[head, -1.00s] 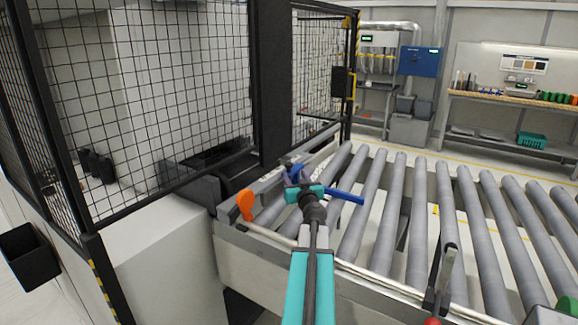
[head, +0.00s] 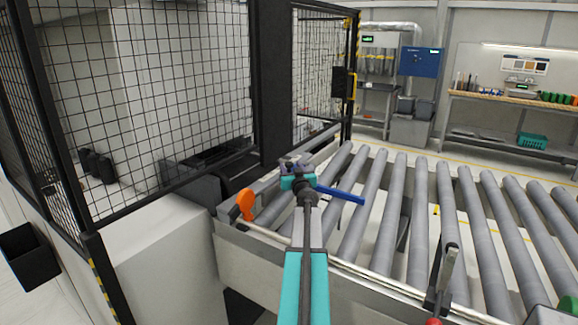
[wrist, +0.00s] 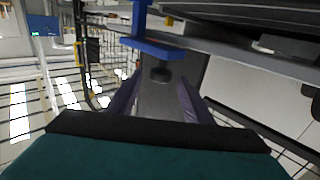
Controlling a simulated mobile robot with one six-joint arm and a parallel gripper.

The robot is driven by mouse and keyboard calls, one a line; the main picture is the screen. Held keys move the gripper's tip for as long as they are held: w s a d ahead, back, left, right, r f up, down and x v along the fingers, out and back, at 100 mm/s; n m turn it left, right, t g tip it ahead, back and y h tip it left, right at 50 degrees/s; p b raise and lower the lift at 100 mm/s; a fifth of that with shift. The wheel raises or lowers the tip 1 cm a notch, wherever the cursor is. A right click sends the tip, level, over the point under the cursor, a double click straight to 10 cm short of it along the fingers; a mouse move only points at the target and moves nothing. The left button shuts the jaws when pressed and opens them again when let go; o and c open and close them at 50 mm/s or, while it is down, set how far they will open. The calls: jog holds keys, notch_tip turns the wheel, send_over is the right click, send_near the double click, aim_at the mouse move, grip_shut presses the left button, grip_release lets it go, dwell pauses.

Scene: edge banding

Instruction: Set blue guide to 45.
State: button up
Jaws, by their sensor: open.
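The blue guide (head: 345,194) shows in the head view as a flat bar reaching right over the rollers from behind my gripper; its left part is hidden. In the wrist view the blue guide (wrist: 160,50) crosses the top middle, with a blue upright above it and a dark round knob (wrist: 160,74) just below. My gripper (head: 296,164) is at the left end of the conveyor. In the wrist view my gripper (wrist: 158,98) has its fingers apart, one on each side below the knob, with no visible contact. No scale reading is legible.
An orange paddle-shaped handle (head: 246,203) stands left of my gripper on the conveyor's edge. The roller conveyor (head: 400,210) extends right. A black mesh fence (head: 160,90) and dark post stand behind and left. A red-tipped lever (head: 440,285) is at the front right.

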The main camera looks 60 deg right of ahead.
jog(key=shift+x, duration=1.65)
grip_shut()
